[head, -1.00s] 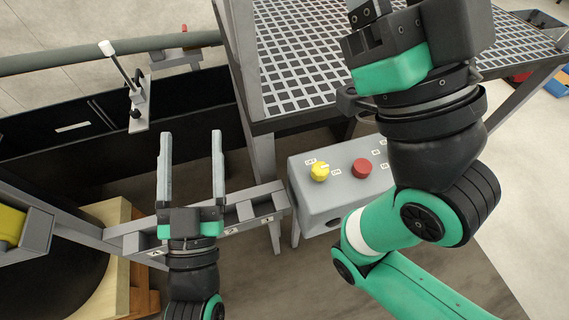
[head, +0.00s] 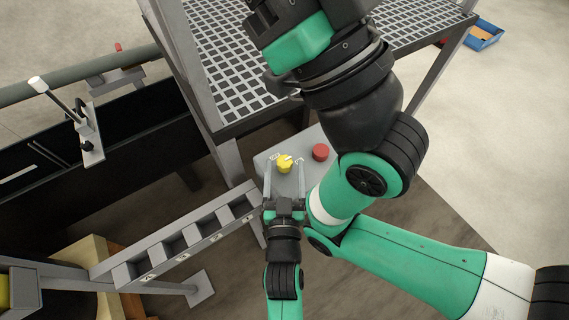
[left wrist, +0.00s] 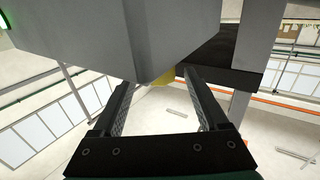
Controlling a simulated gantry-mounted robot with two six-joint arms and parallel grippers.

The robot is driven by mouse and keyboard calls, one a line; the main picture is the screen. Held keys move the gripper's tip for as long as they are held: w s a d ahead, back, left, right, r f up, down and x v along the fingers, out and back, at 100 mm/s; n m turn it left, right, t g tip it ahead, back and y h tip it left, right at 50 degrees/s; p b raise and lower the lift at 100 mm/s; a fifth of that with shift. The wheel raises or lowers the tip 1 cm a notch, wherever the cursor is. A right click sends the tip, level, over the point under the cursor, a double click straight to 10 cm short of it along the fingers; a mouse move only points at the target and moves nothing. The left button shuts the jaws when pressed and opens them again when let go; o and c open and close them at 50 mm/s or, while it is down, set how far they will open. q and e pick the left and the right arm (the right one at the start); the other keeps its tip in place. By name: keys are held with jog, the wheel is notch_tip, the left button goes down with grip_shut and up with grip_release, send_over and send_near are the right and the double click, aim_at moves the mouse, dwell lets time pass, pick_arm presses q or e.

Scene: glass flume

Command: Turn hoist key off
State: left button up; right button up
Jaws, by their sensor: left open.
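The yellow hoist key knob (head: 285,162) sits on the face of the grey control box (head: 313,171), between white labels too small to read. My left gripper (head: 284,166) is open, with its two fingers on either side of the knob; I cannot tell if they touch it. In the left wrist view a sliver of the yellow knob (left wrist: 163,78) shows beyond the open fingers (left wrist: 158,82), below the grey box (left wrist: 130,35). My right gripper's body is at the top of the head view; its fingers are not visible.
A red button (head: 320,152) is just right of the knob. A grey mesh platform (head: 225,80) stands behind the box. A grey slotted rack (head: 185,240) lies left of my left gripper. A lever with a white knob (head: 38,85) is at the far left.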

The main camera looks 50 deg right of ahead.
pick_arm(q)
jog(key=shift+b+x, duration=0.3)
jog(key=shift+x, duration=0.95)
grip_shut()
